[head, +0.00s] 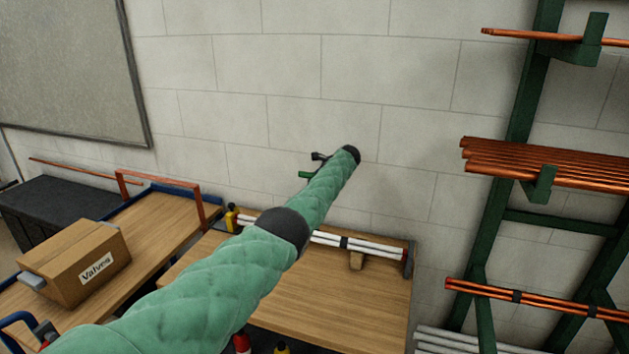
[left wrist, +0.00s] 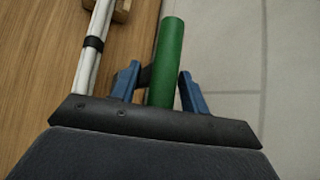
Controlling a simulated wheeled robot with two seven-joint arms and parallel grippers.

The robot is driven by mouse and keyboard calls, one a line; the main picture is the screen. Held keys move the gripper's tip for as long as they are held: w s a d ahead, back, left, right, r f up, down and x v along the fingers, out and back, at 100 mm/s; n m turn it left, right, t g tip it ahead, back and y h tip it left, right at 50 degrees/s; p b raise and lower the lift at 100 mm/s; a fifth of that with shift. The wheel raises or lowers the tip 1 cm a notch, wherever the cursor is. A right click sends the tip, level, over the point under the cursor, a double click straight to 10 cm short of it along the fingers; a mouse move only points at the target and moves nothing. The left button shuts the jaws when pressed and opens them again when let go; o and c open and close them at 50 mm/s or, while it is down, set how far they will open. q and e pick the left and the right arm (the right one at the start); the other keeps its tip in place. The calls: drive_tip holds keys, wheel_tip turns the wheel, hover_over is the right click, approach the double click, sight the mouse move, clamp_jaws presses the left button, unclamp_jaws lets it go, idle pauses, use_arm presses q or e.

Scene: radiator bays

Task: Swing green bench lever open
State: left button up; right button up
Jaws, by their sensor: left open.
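The green bench lever (left wrist: 168,60) is a plain green bar in the left wrist view. It stands between the two blue fingers of my left gripper (left wrist: 160,72). The fingers are open, with a visible gap on the lever's right; a dark part shows on its left. In the head view a short green piece (head: 306,175), likely the lever's end, shows beside my green-sleeved left arm. A small dark part (head: 320,157) is just above it. My arm hides the rest of the lever and the gripper there. My right gripper is in neither view.
White pipes (head: 370,246) with black bands lie along the back of the wooden bench (head: 340,307), by a wooden block (head: 356,261). A "Valves" box (head: 75,262) sits on the left bench. A green rack of copper pipes (head: 545,160) stands right. The bench's front is clear.

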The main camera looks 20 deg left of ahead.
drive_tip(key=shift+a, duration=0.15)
use_arm(q)
drive_tip(key=shift+s+d+r, duration=0.1)
drive_tip(key=shift+r, duration=0.05)
drive_tip(key=shift+s+d+r, duration=0.1)
drive_tip(key=shift+d+r, duration=0.25)
drive_tip(key=shift+d, duration=0.1)
drive_tip(key=b+v, duration=0.2)
drive_tip(key=v, duration=0.4)
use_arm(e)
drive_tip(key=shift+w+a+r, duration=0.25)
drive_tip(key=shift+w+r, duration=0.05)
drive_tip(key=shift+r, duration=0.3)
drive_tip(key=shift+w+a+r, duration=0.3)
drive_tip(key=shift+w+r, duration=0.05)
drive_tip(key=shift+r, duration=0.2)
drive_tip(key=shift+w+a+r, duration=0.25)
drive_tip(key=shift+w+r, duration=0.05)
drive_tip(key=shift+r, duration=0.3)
